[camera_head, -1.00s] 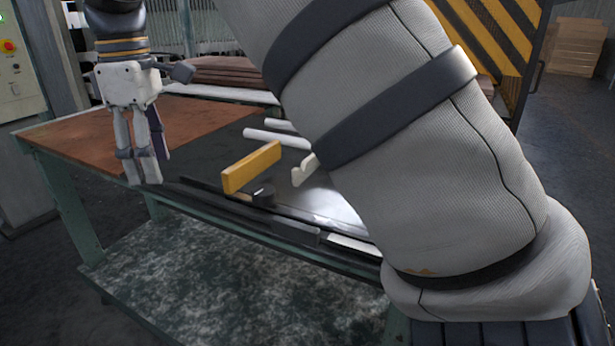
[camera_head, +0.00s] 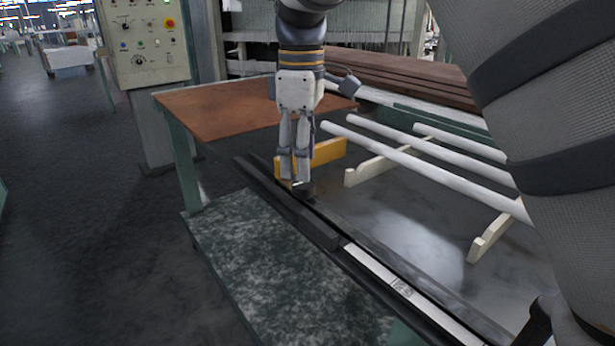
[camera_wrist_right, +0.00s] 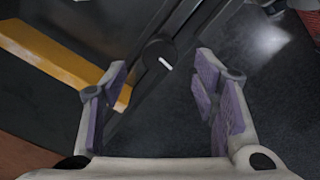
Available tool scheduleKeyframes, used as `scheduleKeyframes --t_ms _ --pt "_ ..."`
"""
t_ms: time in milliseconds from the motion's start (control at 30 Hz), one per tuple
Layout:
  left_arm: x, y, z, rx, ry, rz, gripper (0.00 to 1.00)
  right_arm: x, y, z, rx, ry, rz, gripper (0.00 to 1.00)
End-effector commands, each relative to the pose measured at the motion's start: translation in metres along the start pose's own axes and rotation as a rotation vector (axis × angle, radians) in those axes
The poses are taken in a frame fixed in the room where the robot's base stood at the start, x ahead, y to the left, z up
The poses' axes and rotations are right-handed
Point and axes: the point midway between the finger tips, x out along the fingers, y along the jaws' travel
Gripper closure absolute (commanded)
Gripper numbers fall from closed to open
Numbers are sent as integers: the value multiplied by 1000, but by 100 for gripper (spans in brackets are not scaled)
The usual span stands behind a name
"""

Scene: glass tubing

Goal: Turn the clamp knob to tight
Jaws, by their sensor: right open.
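The clamp knob (camera_head: 305,191) is a small dark round knob on the dark rail along the table's front edge, in front of the yellow stop bar (camera_head: 325,153). My right gripper (camera_head: 295,172) points down just above it and partly covers it in the head view. In the right wrist view the knob (camera_wrist_right: 158,55) has a white pointer mark and lies between and beyond the two fingertips (camera_wrist_right: 163,75). The fingers are spread apart with purple pads, and hold nothing. Whether they touch the knob I cannot tell; a gap shows on both sides. My left gripper is not in view.
White glass tubes (camera_head: 425,160) lie on pale notched supports (camera_head: 492,238) to the right. A white scale strip (camera_head: 400,287) runs along the front rail. A brown board (camera_head: 220,108) covers the table's left end. A control cabinet (camera_head: 148,45) stands behind.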

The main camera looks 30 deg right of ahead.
Motion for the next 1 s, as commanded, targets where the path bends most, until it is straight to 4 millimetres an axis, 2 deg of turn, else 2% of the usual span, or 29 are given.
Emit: scheduleKeyframes --t_ms 100,200,533,567,700,767,1000 --pt "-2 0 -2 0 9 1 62 24 -1 0 1 0 1 46" --pt "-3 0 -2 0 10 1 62 38 0 0 0 0 0 46" --pt "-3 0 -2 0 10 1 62 45 0 0 0 1 1 46" --pt "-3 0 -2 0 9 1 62 45 0 0 0 1 1 50" --pt "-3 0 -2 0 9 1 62 45 0 0 0 1 1 82" --pt "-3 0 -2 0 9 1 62 45 0 0 0 1 1 94" --pt "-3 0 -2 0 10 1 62 45 0 0 11 1 0 94"
